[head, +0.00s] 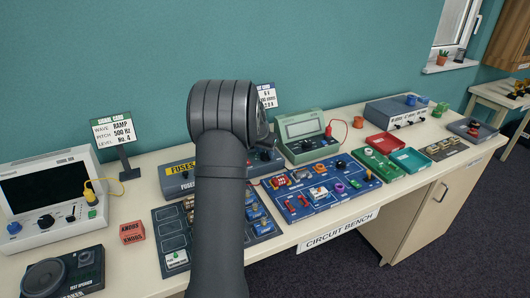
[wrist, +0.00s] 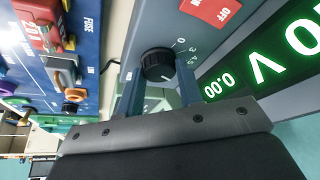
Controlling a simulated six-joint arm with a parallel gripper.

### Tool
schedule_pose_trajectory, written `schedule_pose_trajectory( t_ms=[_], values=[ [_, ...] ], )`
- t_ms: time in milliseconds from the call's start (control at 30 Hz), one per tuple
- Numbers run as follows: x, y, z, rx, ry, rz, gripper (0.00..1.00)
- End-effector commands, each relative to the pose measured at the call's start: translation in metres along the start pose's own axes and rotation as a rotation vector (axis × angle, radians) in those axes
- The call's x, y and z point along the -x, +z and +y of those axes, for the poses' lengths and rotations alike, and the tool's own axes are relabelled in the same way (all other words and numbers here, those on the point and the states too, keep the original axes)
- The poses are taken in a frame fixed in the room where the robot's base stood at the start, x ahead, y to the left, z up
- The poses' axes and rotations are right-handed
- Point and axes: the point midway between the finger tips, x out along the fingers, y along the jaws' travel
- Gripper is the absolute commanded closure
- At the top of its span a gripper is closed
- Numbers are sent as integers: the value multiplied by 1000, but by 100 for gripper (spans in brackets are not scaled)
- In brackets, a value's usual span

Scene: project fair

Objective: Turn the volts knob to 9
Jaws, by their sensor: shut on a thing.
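The volts knob (wrist: 157,62) is a black ridged dial on a grey-blue panel, in the wrist view. Small white numbers, beginning with 0, curve along its right side; I cannot read its pointer surely. My gripper (wrist: 161,72) is shut on the knob, one blue-grey finger on each side. In the head view my own arm hides the gripper and knob; part of the grey-blue unit (head: 265,161) shows behind the arm.
A red OFF switch (wrist: 212,10) sits on the panel close to the knob. A blue circuit board (head: 335,199) lies in front, with several parts on it. A green meter (head: 301,127) stands to the right and a fuses box (head: 181,171) to the left.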

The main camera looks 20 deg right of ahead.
Motion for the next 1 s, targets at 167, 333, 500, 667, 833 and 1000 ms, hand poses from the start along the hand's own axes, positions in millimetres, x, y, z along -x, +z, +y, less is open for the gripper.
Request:
schedule_pose_trajectory(
  t_ms=[167, 333, 500, 667, 833, 1000],
  values=[
    [0, 0, -2, -113, 47, 1, 89],
    [0, -1, -2, -216, 89, 2, 89],
    [0, -1, -2, -293, 121, 2, 89],
    [0, -1, -3, -336, 139, 2, 89],
    [0, -1, -3, -355, 145, 2, 89],
    [0, -1, -3, -356, 146, 2, 89]
  ],
)
